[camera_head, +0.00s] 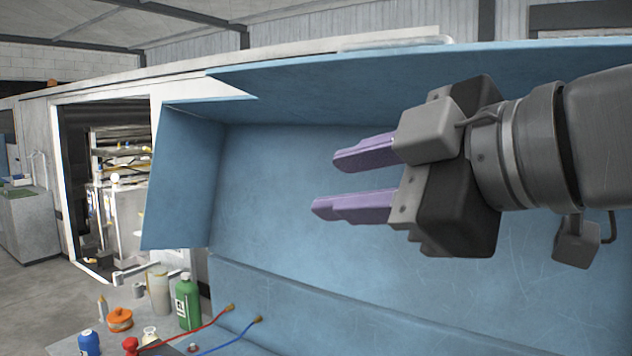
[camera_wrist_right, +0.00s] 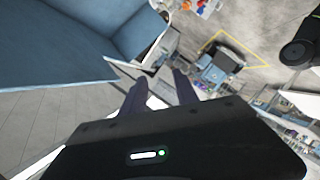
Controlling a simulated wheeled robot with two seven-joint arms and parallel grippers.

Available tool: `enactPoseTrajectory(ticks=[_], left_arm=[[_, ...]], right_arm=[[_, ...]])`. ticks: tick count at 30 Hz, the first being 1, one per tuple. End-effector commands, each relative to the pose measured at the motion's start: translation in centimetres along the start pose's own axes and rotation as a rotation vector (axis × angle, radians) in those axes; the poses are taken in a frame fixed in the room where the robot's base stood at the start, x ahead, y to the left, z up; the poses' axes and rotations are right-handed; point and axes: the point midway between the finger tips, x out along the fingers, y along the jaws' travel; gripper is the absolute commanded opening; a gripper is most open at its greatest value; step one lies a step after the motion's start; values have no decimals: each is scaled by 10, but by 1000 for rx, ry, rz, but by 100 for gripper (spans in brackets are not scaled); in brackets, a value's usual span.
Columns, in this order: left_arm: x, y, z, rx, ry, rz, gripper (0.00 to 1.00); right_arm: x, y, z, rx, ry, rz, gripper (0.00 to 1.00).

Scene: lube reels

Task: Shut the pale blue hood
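The pale blue hood (camera_head: 270,190) stands open and fills the middle and right of the head view. Its inner back, left side panel and top panel show; the right end is out of frame. My right gripper (camera_head: 325,184) comes in from the right in front of the hood's inside. Its two purple fingers are apart with nothing between them, pointing left. In the right wrist view, the hood (camera_wrist_right: 55,45) lies at upper left, beside the open fingers (camera_wrist_right: 160,92). I cannot tell whether the gripper touches the hood. My left gripper is out of view.
Below the hood at lower left, a bench holds a green bottle (camera_head: 187,305), a blue bottle (camera_head: 89,343), an orange item (camera_head: 120,319) and red and blue hoses (camera_head: 232,334). A cluttered open bay (camera_head: 115,190) lies behind at left. Grey floor shows at far left.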

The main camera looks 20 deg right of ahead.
Motion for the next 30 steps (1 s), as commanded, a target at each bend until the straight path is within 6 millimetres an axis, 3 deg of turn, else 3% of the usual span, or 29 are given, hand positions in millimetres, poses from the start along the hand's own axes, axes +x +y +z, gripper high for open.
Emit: enactPoseTrajectory(ticks=[9,19,30], left_arm=[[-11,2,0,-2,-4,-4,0],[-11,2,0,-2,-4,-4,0],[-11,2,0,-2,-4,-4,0]], right_arm=[[44,1,0,0,-2,-1,36],[49,0,0,0,0,1,36],[48,0,0,0,0,1,7]])
